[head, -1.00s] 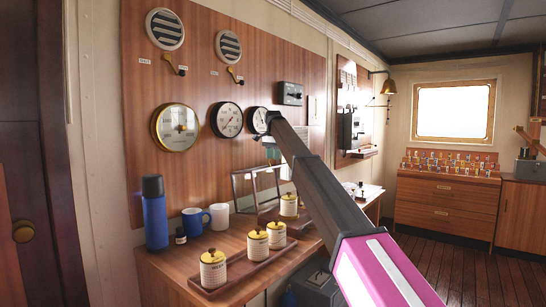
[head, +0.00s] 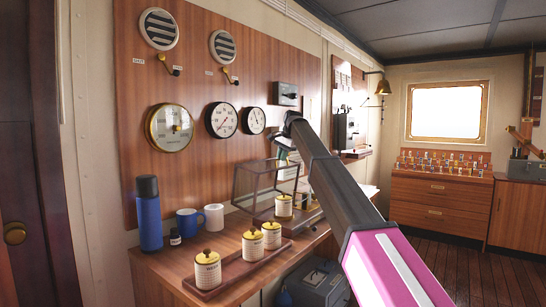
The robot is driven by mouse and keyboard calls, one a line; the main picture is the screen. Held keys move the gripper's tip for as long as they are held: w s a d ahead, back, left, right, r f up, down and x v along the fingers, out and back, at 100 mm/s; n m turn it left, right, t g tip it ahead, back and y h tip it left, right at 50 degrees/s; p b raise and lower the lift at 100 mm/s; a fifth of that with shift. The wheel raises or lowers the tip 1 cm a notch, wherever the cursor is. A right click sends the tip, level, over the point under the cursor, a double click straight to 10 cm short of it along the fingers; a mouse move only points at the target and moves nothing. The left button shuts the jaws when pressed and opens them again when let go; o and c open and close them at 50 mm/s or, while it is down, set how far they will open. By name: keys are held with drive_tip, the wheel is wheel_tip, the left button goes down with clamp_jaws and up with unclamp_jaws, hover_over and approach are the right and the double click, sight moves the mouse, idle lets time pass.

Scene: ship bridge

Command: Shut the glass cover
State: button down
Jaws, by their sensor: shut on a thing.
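The glass cover (head: 256,183), a clear box with thin dark edges, is at the back of the wooden desk. It is tilted over a dark wooden base (head: 268,219), with its near side raised. My gripper (head: 284,157) is at the cover's upper right edge and shut on it. What lies under the cover is hard to make out.
A blue flask (head: 148,214), a blue mug (head: 189,223) and a white mug (head: 214,217) stand left. Gauges (head: 222,120) hang on the wall behind.

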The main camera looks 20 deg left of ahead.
drive_tip(key=s+d+f+t+y, duration=0.1)
drive_tip(key=s+d+f+y, duration=0.25)
drive_tip(key=d, duration=0.45)
drive_tip(key=s+d+f+t+y, duration=0.1)
drive_tip(key=d+f+y, duration=0.1)
drive_tip(key=d+f, duration=0.2)
drive_tip(key=s+d+f+t+y, duration=0.1)
drive_tip(key=s+d+f+y, duration=0.1)
drive_tip(key=f, duration=0.6)
drive_tip(key=s+d+f+t+y, duration=0.1)
drive_tip(key=s+d+f+y, duration=0.1)
drive_tip(key=d+f, duration=0.4)
drive_tip(key=shift+d+y, duration=0.1)
drive_tip(key=shift+y, duration=0.55)
drive_tip(key=shift+s+d+f, duration=0.1)
drive_tip(key=shift+f, duration=1.15)
drive_tip(key=c, duration=1.2)
unclamp_jaws()
drive_tip(key=shift+f, duration=0.15)
drive_tip(key=shift+r, duration=0.25)
drive_tip(key=v, duration=1)
drive_tip(key=shift+s+d, duration=0.15)
drive_tip(key=shift+d, duration=0.2)
